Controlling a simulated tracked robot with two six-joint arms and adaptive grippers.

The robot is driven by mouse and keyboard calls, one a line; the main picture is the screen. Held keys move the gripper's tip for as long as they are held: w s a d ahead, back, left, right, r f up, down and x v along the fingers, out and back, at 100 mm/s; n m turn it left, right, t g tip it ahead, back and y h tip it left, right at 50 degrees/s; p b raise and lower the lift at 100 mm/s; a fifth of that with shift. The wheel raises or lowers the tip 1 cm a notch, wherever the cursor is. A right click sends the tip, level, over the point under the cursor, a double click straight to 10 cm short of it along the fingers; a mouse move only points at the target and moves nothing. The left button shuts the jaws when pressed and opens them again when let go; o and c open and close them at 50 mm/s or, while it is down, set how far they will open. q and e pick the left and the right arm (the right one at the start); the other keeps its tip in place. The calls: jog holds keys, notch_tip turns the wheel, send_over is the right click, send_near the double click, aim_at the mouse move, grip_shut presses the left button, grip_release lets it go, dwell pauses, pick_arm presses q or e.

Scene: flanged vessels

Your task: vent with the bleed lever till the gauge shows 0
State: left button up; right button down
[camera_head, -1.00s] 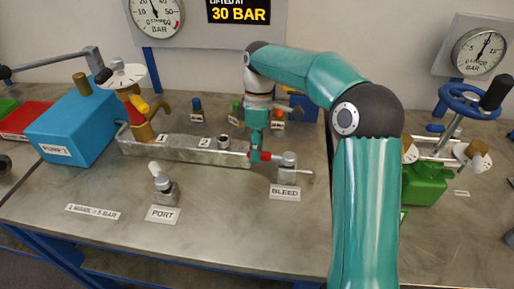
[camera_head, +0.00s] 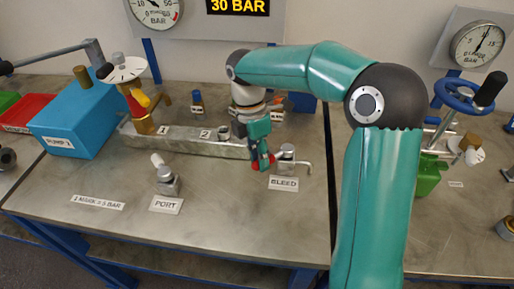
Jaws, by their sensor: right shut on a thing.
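The bleed valve (camera_head: 287,153) stands at the middle right of the bench behind its BLEED label (camera_head: 284,183), with a thin metal pipe on its right. My right gripper (camera_head: 262,160) is at the left of this valve, shut on the red bleed lever, most of which its fingers hide. The gauge (camera_head: 154,12) on the back panel is cut by the top edge. Its dark needle points up and slightly left; I cannot read an exact value. A yellow-on-black sign reading 30 BAR (camera_head: 238,6) is beside it. My left gripper is not in view.
A grey manifold block (camera_head: 190,142) marked 1 and 2 lies left of my gripper. The port fitting (camera_head: 166,181) stands in front of it. A blue pump box (camera_head: 82,122) is at left. A blue handwheel (camera_head: 470,97) and second gauge (camera_head: 479,43) are at right.

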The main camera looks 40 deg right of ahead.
jog(key=s+d+n+h+p, duration=0.1)
jog(key=s+n+h+p, duration=0.1)
jog(key=s+n, duration=0.4)
jog(key=shift+s+d+n+t+h+p, duration=0.3)
jog(key=shift+n+t, duration=0.1)
jog(key=shift+n, duration=1.6)
jog(key=shift+r, duration=0.1)
jog(key=c, duration=0.9)
grip_release()
jog(key=shift+c, duration=0.2)
jog(key=shift+a, duration=0.1)
jog(key=v, duration=1.1)
jog(key=shift+w+r, duration=0.15)
jog(key=shift+r, duration=0.25)
